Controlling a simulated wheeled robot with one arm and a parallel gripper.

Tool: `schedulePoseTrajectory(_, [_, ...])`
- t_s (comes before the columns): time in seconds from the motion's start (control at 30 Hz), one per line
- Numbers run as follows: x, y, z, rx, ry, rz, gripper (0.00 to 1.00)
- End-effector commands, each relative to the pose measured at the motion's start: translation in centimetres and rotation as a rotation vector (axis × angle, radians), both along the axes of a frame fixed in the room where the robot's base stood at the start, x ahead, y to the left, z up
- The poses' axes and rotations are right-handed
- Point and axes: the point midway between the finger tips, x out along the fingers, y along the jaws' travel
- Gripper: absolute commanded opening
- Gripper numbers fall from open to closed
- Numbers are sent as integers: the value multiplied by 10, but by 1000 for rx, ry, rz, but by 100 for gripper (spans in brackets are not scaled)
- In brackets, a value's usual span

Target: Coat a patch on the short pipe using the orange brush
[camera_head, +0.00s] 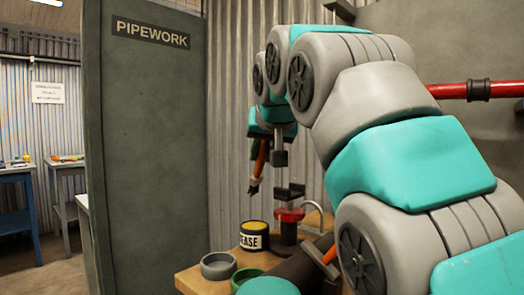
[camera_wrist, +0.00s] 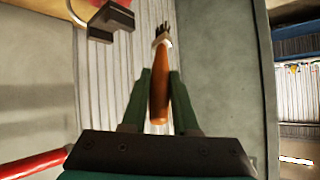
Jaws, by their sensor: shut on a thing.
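My gripper (camera_head: 264,150) is shut on the orange brush (camera_head: 260,163), above the bench and well to the right of the door-like panel. The brush hangs slanted, with its pale collar and dark bristles at the lower end. In the wrist view, the green fingers of my gripper (camera_wrist: 160,85) close around the orange handle of the brush (camera_wrist: 159,90), bristles pointing away. A short red piece (camera_head: 290,214) stands on a dark post at the bench, below and right of the brush; I cannot tell whether it is the short pipe. The brush touches nothing else visible.
A yellow-topped grease tin (camera_head: 254,237), a grey bowl (camera_head: 218,265) and a green bowl (camera_head: 245,276) stand on the wooden bench (camera_head: 192,280). A long red pipe (camera_head: 450,90) crosses the wall at right. A grey PIPEWORK panel (camera_head: 150,150) stands at left. My arm hides much of the right.

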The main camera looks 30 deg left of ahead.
Motion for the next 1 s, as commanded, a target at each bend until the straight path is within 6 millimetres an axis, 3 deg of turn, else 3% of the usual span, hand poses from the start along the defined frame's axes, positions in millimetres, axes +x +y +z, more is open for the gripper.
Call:
schedulePoseTrajectory(0.6, [0, 0, -50, 1, -1, 1, 0])
schedulePoseTrajectory(1.0, [0, 0, -54, 1, -1, 0, 0])
